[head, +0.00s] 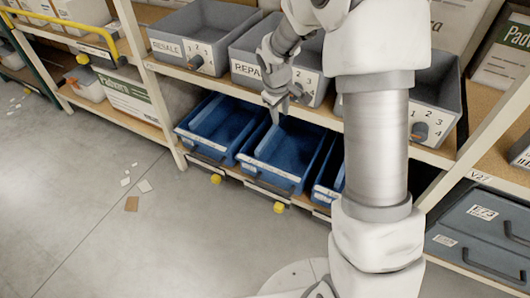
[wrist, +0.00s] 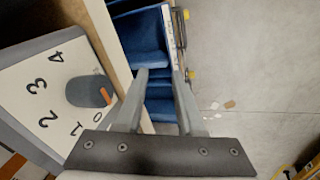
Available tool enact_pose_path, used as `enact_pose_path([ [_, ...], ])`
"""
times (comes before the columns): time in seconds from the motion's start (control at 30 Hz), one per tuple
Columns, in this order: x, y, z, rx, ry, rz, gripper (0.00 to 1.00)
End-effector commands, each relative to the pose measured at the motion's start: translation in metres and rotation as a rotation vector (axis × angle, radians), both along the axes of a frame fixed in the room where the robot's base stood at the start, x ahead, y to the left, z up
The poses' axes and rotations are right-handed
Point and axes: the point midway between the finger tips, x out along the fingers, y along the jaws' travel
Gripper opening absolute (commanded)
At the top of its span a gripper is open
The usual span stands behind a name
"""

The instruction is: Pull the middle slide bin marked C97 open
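Three blue slide bins sit side by side on the low shelf in the head view. The middle bin (head: 273,174) has a pale label strip along its front, too small to read as C97. Blue bins also show in the wrist view (wrist: 143,38), below my gripper. My gripper (head: 275,118) hangs above the back part of the middle bin, in front of the grey bin row. In the wrist view my gripper (wrist: 160,78) has its two fingers apart with nothing between them. My arm hides part of the right blue bin (head: 328,182).
Yellow knobs (head: 279,207) stick out below the blue bins. The floor (head: 90,225) in front is clear except for paper scraps (head: 131,204).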

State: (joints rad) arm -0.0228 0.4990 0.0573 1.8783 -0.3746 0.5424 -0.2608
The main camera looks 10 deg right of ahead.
Motion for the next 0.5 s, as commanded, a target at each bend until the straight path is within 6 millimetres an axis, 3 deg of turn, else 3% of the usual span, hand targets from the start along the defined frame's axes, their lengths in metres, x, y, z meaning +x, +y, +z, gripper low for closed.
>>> enact_pose_path([
  [0.03, 0.008, 0.002, -0.041, -0.006, 0.022, 0.03, 0.37],
  [0.3, 0.033, 0.015, -0.199, -0.029, 0.1, 0.193, 0.37],
  [0.4, 0.034, 0.019, -0.246, -0.03, 0.122, 0.241, 0.37],
  [0.5, 0.033, 0.022, -0.279, -0.029, 0.136, 0.276, 0.37],
])
